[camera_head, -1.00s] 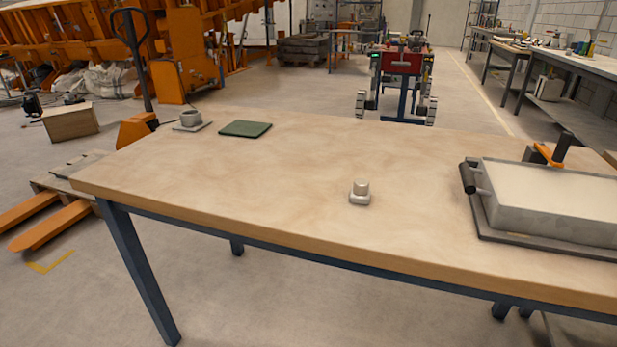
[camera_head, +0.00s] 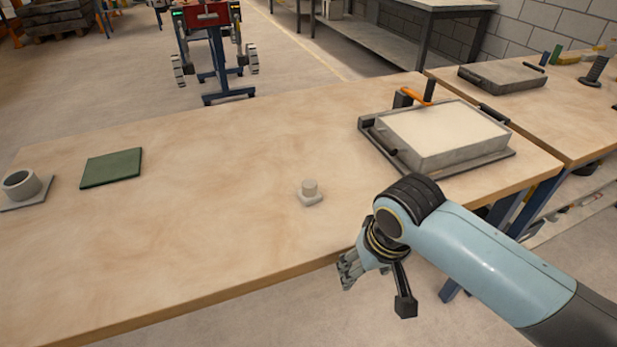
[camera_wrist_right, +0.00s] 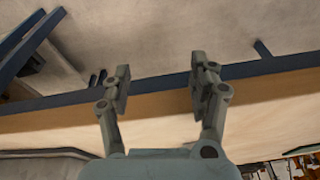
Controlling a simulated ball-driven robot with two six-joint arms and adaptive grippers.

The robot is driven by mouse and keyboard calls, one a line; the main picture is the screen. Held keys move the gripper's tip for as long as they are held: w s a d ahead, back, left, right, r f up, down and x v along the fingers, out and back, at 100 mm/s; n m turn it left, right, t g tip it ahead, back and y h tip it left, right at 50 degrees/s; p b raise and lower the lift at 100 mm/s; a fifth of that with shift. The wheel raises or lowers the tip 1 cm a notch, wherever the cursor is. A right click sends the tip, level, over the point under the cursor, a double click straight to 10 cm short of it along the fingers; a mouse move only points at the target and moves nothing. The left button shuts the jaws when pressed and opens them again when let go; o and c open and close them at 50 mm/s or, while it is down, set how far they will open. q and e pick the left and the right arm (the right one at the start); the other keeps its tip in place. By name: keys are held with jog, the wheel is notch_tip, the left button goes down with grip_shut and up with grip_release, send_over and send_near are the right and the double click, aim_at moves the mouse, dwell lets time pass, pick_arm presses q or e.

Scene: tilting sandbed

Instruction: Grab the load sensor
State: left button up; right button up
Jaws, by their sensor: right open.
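A small pale grey sensor-like piece (camera_head: 310,192), a short cylinder on a rounded square base, stands upright on the wooden table (camera_head: 215,215). I take it to be the load sensor. My right gripper (camera_head: 345,273) is at the table's front edge, to the right of and nearer than the sensor, and not touching it. In the right wrist view its two fingers (camera_wrist_right: 160,85) are apart with nothing between them. Behind them are the table's edge and the floor; the sensor is not visible there. My left gripper is not in view.
A sand-filled grey tray (camera_head: 445,135) with an orange-handled clamp stands at the table's right. A green mat (camera_head: 111,168) and a grey ring on a plate (camera_head: 22,187) lie at left. The table around the sensor is clear. A second table (camera_head: 560,110) adjoins at right.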

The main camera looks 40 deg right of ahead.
notch_tip(320, 180, up, 13)
jog(key=w+a+m+p, duration=0.1)
jog(key=w+m+p, duration=0.1)
jog(key=p, duration=0.1)
jog(key=w+d+r+m, duration=0.1)
jog(key=w+m, duration=0.4)
jog(key=w+d+m+g+y, duration=0.1)
jog(key=w+m, duration=0.4)
jog(key=w+d+r+m, duration=0.1)
jog(key=w+m, duration=0.4)
jog(key=w, duration=0.1)
jog(key=shift+w+r+g+y, duration=0.1)
jog(key=shift+r+g+y, duration=0.2)
jog(key=m, duration=0.1)
jog(key=b, duration=0.1)
send_over(310, 183)
notch_tip(310, 183, down, 5)
jog(key=shift+r, duration=0.2)
notch_tip(310, 183, down, 6)
jog(key=shift+r+b, duration=0.15)
jog(key=shift+b, duration=0.2)
jog(key=shift+c, duration=0.4)
jog(key=c, duration=1.1)
